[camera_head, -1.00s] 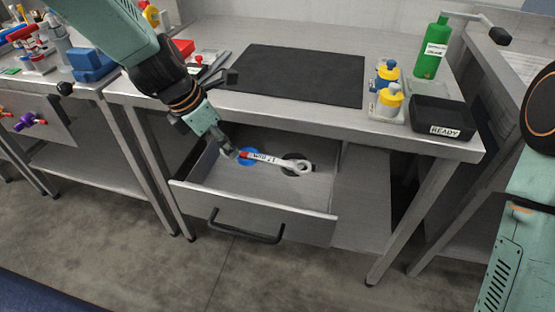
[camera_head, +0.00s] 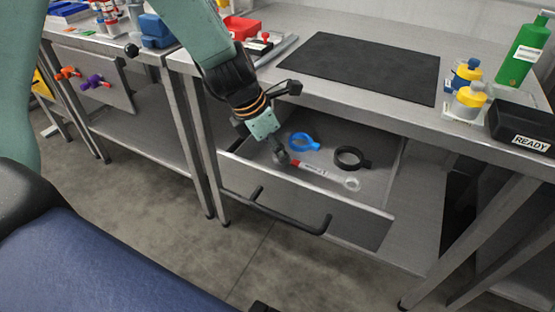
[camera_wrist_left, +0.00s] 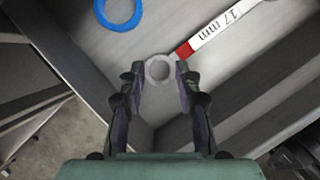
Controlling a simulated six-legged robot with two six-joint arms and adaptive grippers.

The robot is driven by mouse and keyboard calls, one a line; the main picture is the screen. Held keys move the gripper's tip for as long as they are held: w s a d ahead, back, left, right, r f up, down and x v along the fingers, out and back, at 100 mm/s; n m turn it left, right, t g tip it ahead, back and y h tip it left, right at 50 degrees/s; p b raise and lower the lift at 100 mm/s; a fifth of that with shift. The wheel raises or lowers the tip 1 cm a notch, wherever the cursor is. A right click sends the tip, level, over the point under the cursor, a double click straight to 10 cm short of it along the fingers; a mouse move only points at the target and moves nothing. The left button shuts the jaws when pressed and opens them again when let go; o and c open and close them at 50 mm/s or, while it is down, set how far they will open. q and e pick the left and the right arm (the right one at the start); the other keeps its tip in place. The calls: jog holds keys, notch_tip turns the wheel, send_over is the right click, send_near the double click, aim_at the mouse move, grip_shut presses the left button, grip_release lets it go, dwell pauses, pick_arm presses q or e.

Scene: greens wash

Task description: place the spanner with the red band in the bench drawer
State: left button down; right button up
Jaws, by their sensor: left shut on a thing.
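The spanner (camera_head: 318,170) is grey with a white label and a red band near one end. It is inside the open bench drawer (camera_head: 290,190), close behind the front panel; I cannot tell whether it touches the floor. My left gripper (camera_head: 281,158) reaches down into the drawer and is shut on the spanner's red-band end. In the left wrist view the ring end of the spanner (camera_wrist_left: 184,49) sits between the fingertips (camera_wrist_left: 160,75), and the label reads "17 mm". My right gripper is out of view.
A blue ring (camera_head: 303,142) and a black ring (camera_head: 352,158) lie on the drawer floor behind the spanner. The bench top above carries a black mat (camera_head: 362,68), bottles (camera_head: 468,100) and a black "READY" tray (camera_head: 522,122). The drawer handle (camera_head: 285,214) sticks out in front.

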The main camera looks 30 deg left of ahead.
pick_arm(q)
jog(key=shift+w+f+b, duration=0.2)
jog(key=shift+f+b, duration=0.4)
jog(key=shift+f, duration=0.65)
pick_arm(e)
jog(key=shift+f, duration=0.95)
pick_arm(q)
jog(key=shift+s+r, duration=0.1)
jog(key=shift+r, duration=0.05)
jog(key=shift+f, duration=0.2)
jog(key=c, duration=1.1)
grip_release()
jog(key=shift+o, duration=0.8)
